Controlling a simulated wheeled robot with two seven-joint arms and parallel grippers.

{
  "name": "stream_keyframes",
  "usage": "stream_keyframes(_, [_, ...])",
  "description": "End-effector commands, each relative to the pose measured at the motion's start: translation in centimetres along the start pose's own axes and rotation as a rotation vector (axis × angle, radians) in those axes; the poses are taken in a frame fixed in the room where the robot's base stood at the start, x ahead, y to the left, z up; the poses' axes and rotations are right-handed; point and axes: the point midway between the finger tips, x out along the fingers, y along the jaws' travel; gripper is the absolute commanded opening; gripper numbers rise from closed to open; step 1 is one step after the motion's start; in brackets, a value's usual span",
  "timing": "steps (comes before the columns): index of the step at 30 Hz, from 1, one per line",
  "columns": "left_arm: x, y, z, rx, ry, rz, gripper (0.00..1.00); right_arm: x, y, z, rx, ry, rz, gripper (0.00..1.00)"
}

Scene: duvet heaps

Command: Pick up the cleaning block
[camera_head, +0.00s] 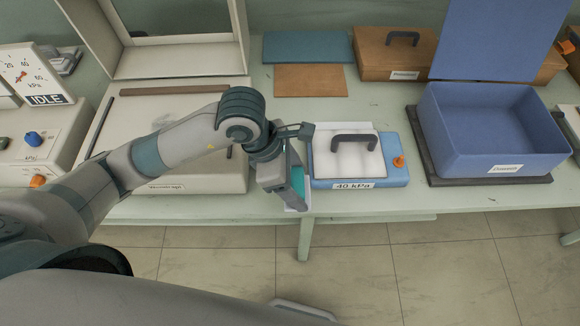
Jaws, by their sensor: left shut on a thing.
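My left gripper (296,168) is at the front edge of the table, just left of the blue pad unit. It is shut on a teal block (296,178), which seems to be the cleaning block. A white edge shows at the block's lower end; the fingers and wrist hide most of the rest. I cannot tell whether the block touches the table. My right gripper is not in view.
The blue unit (397,174) marked 40 kPa bears a white pad (345,160) with a dark handle. Right of it is an open blue bin (493,160). A gauge box (28,118) marked IDLE stands at left. Flat teal (307,47) and tan (310,80) boards lie behind.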

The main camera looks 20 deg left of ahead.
Motion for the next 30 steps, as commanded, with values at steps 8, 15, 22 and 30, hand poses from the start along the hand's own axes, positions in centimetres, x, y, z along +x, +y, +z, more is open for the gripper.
stream_keyframes(8, [-0.56, -1.24, 0.77, 0.001, -0.001, 0.001, 0.43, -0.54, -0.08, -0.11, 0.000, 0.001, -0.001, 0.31])
stream_keyframes(15, [-0.54, -1.23, 0.75, 0.000, -0.001, 0.001, 0.43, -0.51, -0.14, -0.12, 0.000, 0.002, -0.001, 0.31])
stream_keyframes(22, [-0.54, -1.22, 0.74, 0.000, 0.000, 0.001, 0.54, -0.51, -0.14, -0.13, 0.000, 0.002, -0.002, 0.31])
stream_keyframes(30, [-0.62, -0.91, 0.63, -0.001, 0.002, 0.001, 0.48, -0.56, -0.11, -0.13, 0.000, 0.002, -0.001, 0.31])
